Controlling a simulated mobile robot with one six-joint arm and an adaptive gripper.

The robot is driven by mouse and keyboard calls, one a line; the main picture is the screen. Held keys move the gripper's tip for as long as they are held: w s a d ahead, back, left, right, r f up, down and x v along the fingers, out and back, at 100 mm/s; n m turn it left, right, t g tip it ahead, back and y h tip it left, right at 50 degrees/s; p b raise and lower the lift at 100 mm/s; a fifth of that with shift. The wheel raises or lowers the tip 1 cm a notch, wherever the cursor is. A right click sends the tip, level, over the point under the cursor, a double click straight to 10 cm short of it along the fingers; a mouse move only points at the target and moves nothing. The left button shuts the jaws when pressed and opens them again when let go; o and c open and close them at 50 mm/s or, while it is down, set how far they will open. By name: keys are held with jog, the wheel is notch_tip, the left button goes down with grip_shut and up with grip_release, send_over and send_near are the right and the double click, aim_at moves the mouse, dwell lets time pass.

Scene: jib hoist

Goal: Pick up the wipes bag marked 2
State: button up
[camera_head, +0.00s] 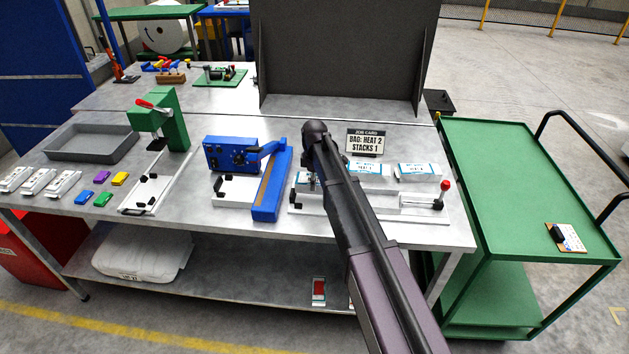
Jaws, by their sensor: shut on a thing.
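A row of white wipes bags with blue edges lies at the back of a fixture on the right of the bench. The middle bag (372,171) and the right bag (418,172) show printed labels too small to read surely. The left bag (302,178) is mostly hidden by my gripper and arm. My gripper (313,184) points down at this left bag and is shut on it. Its fingers are small and partly hidden behind my dark arm. I cannot read this bag's number or tell whether it is clear of the bench.
A blue device (232,157) stands close left; a red-knobbed lever (442,196) stands right. A green press (171,120) and grey tray (92,143) are farther left. The green cart (510,190) has a mostly clear top.

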jog(key=shift+r+p, duration=1.9)
jog(key=shift+r, duration=0.45)
